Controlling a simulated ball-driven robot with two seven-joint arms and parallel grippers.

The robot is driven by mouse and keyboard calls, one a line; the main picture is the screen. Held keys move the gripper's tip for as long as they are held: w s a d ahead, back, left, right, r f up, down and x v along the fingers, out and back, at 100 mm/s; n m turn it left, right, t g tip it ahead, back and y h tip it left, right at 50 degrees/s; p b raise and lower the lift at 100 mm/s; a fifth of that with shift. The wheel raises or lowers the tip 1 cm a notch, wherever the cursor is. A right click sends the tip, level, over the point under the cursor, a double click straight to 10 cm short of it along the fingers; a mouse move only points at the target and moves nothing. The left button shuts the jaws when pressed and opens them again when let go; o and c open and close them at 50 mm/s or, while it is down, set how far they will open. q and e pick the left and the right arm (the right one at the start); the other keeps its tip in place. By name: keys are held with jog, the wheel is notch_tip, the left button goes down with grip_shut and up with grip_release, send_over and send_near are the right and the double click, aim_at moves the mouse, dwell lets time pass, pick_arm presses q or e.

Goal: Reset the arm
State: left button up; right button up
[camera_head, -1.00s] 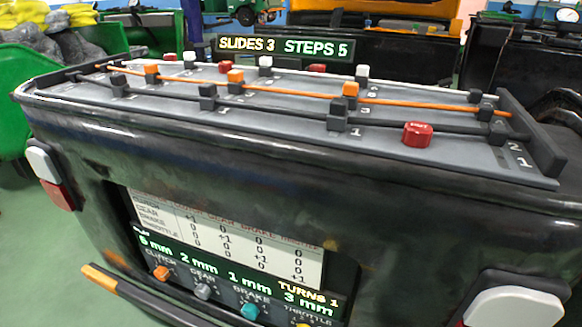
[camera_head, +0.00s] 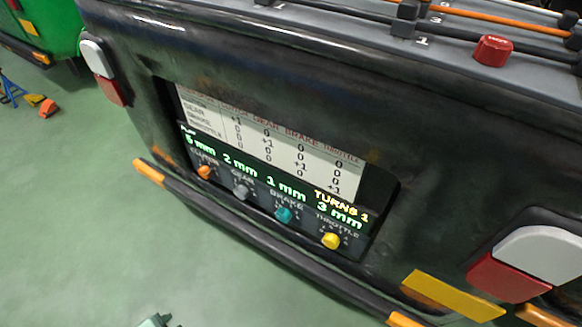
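Neither of my grippers can be made out in the head view. The black rickshaw body (camera_head: 240,75) fills the view, with a recessed panel in its side. The panel has a white number table (camera_head: 270,150) and a green-lettered display (camera_head: 240,168) reading TURNS 1 and mm values. Below are an orange clutch knob (camera_head: 205,172), a grey gear knob (camera_head: 241,189), a teal brake knob (camera_head: 283,215) and a yellow throttle knob (camera_head: 330,241). A red button (camera_head: 493,50) and sliders on rods show on the top deck at the upper right.
Red-and-white lamps (camera_head: 95,65) stick out at both ends of the body. A dark bumper bar (camera_head: 250,235) with orange ends runs below the panel. A small grey-green piece at the bottom edge is unclear.

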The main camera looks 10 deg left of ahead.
pick_arm(q)
jog(key=s+a+r+g+y, duration=0.1)
jog(key=s+a+r+y, duration=0.15)
jog(key=a, duration=0.25)
jog(key=s+d+f+g+h+p, duration=0.2)
jog(key=s+d+f+h+p, duration=0.25)
jog(key=s+f+p, duration=0.65)
pick_arm(e)
jog(key=s+a+f+m+g+y+p, duration=0.1)
jog(key=s+a+f+y+p, duration=0.2)
jog(key=s+f, duration=0.55)
pick_arm(q)
jog(key=s+f+n+g+p, duration=0.1)
jog(key=s+p, duration=0.6)
jog(key=s, duration=0.7)
jog(key=shift+s+d+f+n+p, duration=0.2)
jog(key=shift+s+f+n+p, duration=0.2)
jog(key=shift+f+n, duration=0.6)
pick_arm(e)
jog(key=s+a+f+m+g+y, duration=0.1)
jog(key=s+f+m, duration=0.1)
jog(key=s, duration=1.4)
jog(key=shift+s+f+m+g, duration=0.15)
jog(key=shift+s+m+g, duration=0.25)
jog(key=shift+m, duration=0.2)
pick_arm(q)
jog(key=shift+r, duration=0.2)
